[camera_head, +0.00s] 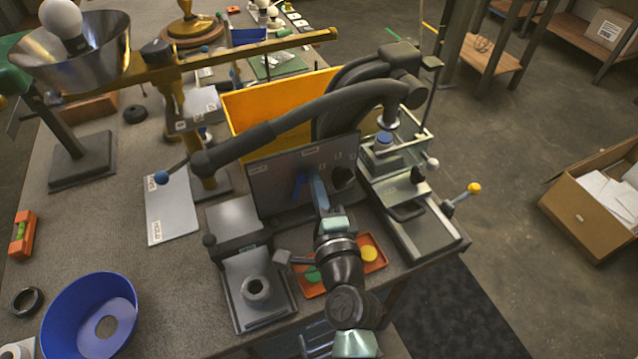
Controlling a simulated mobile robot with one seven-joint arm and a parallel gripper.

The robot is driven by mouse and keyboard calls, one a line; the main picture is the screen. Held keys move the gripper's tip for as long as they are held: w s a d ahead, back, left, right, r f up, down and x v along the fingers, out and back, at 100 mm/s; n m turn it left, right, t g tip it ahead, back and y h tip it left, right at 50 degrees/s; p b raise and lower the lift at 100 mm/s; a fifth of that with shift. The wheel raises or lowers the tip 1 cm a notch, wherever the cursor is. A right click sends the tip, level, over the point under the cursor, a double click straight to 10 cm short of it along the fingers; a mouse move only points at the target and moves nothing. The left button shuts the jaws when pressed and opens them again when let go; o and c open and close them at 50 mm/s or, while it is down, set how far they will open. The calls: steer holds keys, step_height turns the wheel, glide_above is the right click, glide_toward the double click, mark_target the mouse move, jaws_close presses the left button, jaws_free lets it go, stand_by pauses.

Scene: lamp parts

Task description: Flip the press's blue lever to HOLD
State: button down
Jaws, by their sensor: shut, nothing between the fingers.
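A dark upright panel (270,182) stands near the middle of the bench, with several small white labels along its top. The label words are too small to read. A blue ball-ended rod (162,177) also shows farther left.
A thick black curved tube (300,118) arches above the panel. An orange tray (374,266) with coloured discs lies below my gripper. A metal fixture with a yellow-knobbed handle (474,188) stands right. A blue bowl (58,318) sits front left.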

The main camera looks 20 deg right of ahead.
mark_target(282, 174)
steer(key=n, duration=0.1)
steer(key=a+n+b, duration=0.2)
steer(key=shift+a+r+n+t, duration=0.15)
steer(key=shift+r+n+t, duration=0.1)
steer(key=shift+n+t, duration=0.05)
steer(key=shift+s+a+r+n+t+b, duration=0.15)
steer(key=shift+a+n+b, duration=0.45)
steer(key=shift+n, duration=0.35)
steer(key=shift+w+a+n+t+b, duration=0.1)
steer(key=shift+a+n+b, duration=0.35)
steer(key=shift+n+b, duration=0.35)
steer(key=shift+s+a+r+n+t+b, duration=0.15)
steer(key=shift+a+n+b, duration=0.4)
steer(key=shift+n, duration=0.5)
steer(key=shift+w+f, duration=0.1)
